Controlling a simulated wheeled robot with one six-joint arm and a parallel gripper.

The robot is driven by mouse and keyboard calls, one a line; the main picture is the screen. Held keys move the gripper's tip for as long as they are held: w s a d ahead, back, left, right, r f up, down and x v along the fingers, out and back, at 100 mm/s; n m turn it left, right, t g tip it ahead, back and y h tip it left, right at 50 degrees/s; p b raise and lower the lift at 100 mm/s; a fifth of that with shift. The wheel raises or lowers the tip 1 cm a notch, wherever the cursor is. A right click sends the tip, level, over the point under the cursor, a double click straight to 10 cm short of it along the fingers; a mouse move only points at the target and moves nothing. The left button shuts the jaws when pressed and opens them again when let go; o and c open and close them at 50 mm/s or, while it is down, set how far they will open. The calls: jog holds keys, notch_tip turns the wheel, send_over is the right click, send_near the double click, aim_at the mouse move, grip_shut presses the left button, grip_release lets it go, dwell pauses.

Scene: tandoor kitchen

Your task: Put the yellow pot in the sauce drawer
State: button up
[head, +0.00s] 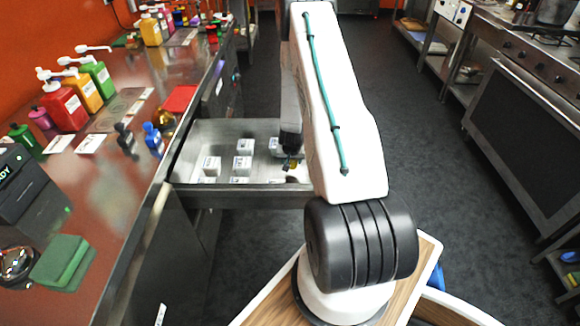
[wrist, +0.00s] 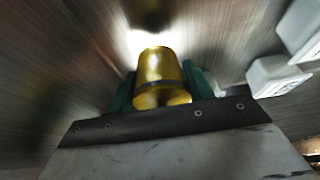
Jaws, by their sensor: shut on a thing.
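The yellow pot (wrist: 160,75) is between the green fingers of my gripper (wrist: 160,92) in the wrist view, and the fingers are shut on it. In the head view my gripper (head: 291,163) is over the right part of the open metal drawer (head: 215,135), with a small bit of yellow showing at its tip. The drawer's steel floor and wall surround the pot in the wrist view. I cannot tell whether the pot touches the drawer floor. My arm hides the drawer's right end.
Several white labelled blocks (head: 243,165) stand in the drawer; white ones (wrist: 275,75) show right of the pot. Dark floor is clear at right.

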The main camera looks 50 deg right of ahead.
aim_at(292, 166)
jog(key=shift+f, duration=1.7)
jog(key=shift+f, duration=0.15)
jog(key=o, duration=1.2)
